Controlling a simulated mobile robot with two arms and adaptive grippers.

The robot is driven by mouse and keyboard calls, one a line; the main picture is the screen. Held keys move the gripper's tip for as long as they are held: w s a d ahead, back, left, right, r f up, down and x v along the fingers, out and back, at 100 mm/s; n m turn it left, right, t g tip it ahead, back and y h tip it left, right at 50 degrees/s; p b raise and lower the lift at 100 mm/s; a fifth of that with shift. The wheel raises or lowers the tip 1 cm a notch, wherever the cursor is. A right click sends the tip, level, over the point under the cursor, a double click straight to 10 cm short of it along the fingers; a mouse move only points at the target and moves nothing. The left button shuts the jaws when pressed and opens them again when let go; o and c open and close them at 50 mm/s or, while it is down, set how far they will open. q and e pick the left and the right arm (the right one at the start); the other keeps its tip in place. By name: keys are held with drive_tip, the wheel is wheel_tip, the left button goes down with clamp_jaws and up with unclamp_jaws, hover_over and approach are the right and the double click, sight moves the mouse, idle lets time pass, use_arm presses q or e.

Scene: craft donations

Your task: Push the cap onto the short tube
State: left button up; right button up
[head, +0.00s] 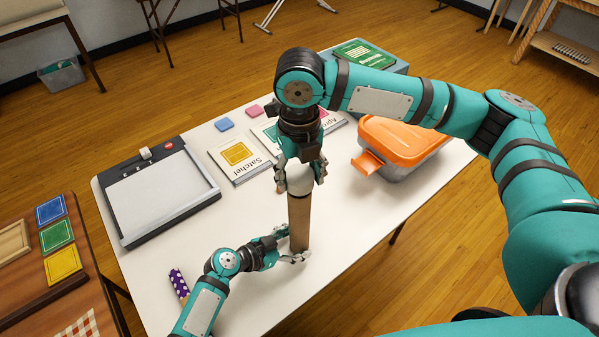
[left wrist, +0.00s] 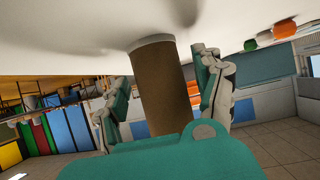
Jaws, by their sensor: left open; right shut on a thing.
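The short tube (head: 299,222) is brown and stands upright on the white table. My left gripper (head: 288,245) is open, low down, with its fingers on either side of the tube. In the left wrist view the tube (left wrist: 160,90) stands between the spread fingers (left wrist: 163,95), with a pale rim at its table end. My right gripper (head: 301,179) points down and is shut on the white cap (head: 299,177) at the tube's top. The cap looks in line with the tube. The fingers partly hide it, and I cannot tell how far it is seated.
A purple dotted roll (head: 178,283) lies left of my left arm. An orange-lidded box (head: 405,140) stands at right, with a green-topped box (head: 363,54) behind. The table's front right is clear.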

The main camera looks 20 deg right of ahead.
use_arm(q)
drive_tip(key=shift+d+f, duration=0.15)
drive_tip(key=shift+d, duration=0.15)
drive_tip(key=shift+c, duration=0.2)
drive_tip(key=c, duration=0.8)
use_arm(e)
drive_tip(key=shift+f, duration=1.6)
idle(1.9)
drive_tip(key=o, duration=0.9)
